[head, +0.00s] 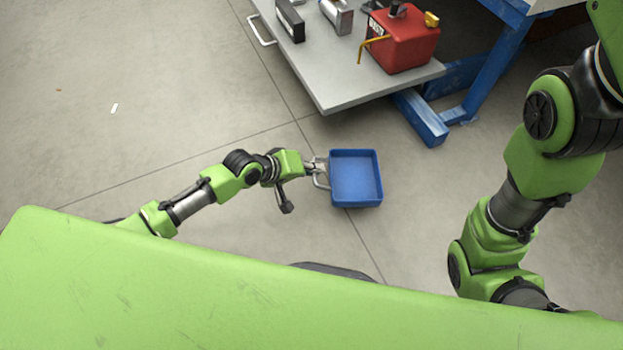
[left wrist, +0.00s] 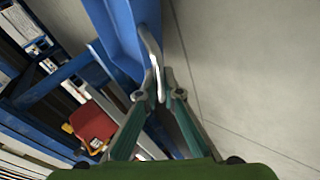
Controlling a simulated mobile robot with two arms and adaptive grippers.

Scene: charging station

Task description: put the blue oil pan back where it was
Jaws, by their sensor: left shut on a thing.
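The blue oil pan (head: 356,178) is a square open tray with a metal handle on its left side in the head view. It looks empty. My left gripper (head: 316,168) is shut on that handle, and the pan extends to the right of the gripper. In the left wrist view the fingers (left wrist: 158,92) close around the handle, and the pan (left wrist: 128,38) fills the top middle. The head view does not clearly show how high the pan is above the floor. My right gripper is not in view; only my right arm shows.
A grey shelf (head: 335,88) above and right of the pan holds a red fuel can (head: 402,42), a metal can (head: 337,16) and a dark box (head: 290,20). Blue frame legs (head: 421,118) stand beside it.

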